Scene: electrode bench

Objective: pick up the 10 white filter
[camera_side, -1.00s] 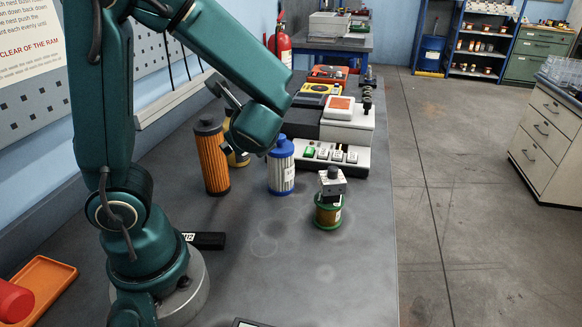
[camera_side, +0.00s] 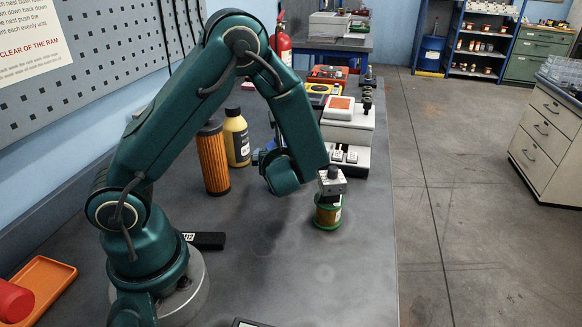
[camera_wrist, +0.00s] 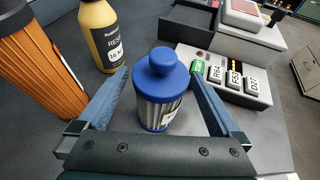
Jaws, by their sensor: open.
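The white filter (camera_wrist: 158,88) has a blue cap with a round knob and a pale pleated body with a partly visible label. In the wrist view it stands upright between the spread blue fingers of my gripper (camera_wrist: 160,70). The fingers flank it with a visible gap at each side, and nothing is gripped. In the side view my arm hides the filter, and only a bit of my gripper (camera_side: 262,157) shows behind the wrist. The number on the label cannot be read.
An orange filter (camera_wrist: 35,62) and a yellow bottle (camera_wrist: 100,35) stand to the left of the white filter. A keypad device (camera_wrist: 228,78) sits to its right. In the side view a green-rimmed spool (camera_side: 328,213) with a grey block on it is near my wrist.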

